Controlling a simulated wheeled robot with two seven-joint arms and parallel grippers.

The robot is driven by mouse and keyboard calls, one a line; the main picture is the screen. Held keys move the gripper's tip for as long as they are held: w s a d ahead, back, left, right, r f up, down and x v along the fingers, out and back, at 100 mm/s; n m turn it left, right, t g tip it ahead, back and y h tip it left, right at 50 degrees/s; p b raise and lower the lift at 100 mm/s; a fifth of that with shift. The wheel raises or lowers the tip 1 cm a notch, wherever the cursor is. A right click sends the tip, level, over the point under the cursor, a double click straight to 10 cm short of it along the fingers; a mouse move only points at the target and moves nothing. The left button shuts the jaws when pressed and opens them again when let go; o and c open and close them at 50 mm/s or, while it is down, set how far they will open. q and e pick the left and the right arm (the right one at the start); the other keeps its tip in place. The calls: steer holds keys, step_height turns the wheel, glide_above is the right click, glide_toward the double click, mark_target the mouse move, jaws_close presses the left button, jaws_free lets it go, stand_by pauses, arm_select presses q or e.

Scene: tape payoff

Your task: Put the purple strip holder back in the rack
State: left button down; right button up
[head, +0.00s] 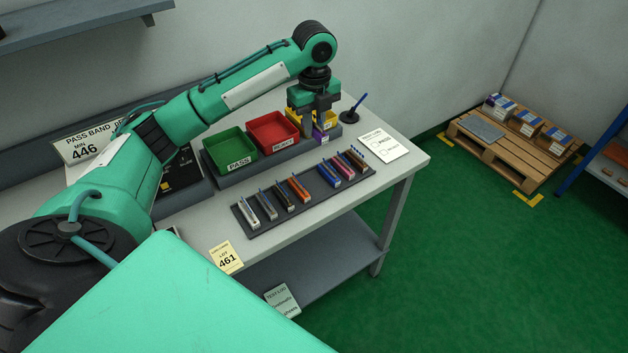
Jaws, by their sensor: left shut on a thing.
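My left gripper (317,128) points down at the back right of the table, in front of the yellow bin. It is shut on the purple strip holder (319,137), which shows only in part below the fingers. I cannot tell whether the holder touches the surface beneath it. The dark rack (262,232) lies in front of the bins, to the lower left of the gripper. It holds several strip holders, including an orange one (299,190) and a blue one (329,175), with a wider gap between these two. My right gripper is not in view.
A green PASS bin (237,164), a red REJECT bin (273,146) and a yellow bin (293,121) stand behind the rack. A blue pen in a stand (350,115) and a white card (383,146) are at the right. The table's front edge is near the rack.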

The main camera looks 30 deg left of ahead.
mark_target(314, 185)
arm_select(q)
step_height(314, 185, down, 18)
steer(key=p, duration=0.3)
steer(key=shift+f, duration=0.1)
steer(key=shift+f, duration=0.1)
steer(key=c, duration=1.3)
jaws_free()
step_height(314, 185, up, 12)
steer(key=b, duration=0.2)
